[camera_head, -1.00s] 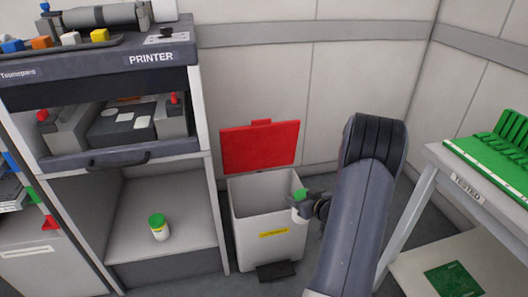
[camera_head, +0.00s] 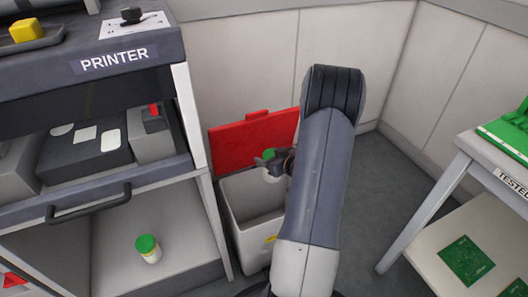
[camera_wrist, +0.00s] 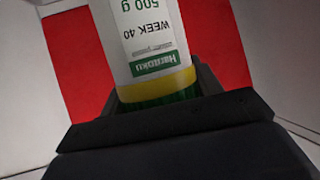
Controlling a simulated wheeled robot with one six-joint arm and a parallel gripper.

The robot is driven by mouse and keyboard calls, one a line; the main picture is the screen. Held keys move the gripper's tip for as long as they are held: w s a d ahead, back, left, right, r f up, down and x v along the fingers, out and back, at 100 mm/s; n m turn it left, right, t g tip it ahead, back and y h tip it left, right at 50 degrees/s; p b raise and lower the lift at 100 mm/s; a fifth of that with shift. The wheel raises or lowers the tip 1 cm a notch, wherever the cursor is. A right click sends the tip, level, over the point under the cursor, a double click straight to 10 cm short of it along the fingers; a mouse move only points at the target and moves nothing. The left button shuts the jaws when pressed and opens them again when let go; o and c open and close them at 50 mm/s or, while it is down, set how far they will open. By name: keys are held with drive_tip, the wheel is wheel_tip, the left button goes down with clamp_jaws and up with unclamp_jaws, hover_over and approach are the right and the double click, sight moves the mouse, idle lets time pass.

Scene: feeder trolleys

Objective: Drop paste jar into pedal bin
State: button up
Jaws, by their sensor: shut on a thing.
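My gripper (camera_head: 275,163) is shut on a paste jar (camera_head: 271,173) with a green lid and white body. In the wrist view the jar (camera_wrist: 148,38) shows a label with "WEEK 40" and "500 g", and my jaws hold it near its green lid. The pedal bin (camera_head: 256,252) is a white box with its red lid (camera_head: 253,137) standing open. In the head view the jar is over the bin's opening, in front of the red lid. The red lid also shows behind the jar in the wrist view (camera_wrist: 72,60). My arm hides the bin's right side.
A second jar (camera_head: 148,249) with a green lid stands on the lower shelf (camera_head: 185,262) under the printer (camera_head: 105,60). On the right a table (camera_head: 492,152) marked "TESTED" holds green boards. Bare floor lies between bin and table.

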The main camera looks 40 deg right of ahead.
drive_tip(key=shift+f+b, duration=2.6)
drive_tip(key=shift+f, duration=0.25)
drive_tip(key=o, duration=1.5)
drive_tip(key=shift+s, duration=0.1)
drive_tip(key=shift+p+v, duration=1.8)
drive_tip(key=shift+v, duration=3.6)
drive_tip(key=shift+f, duration=0.1)
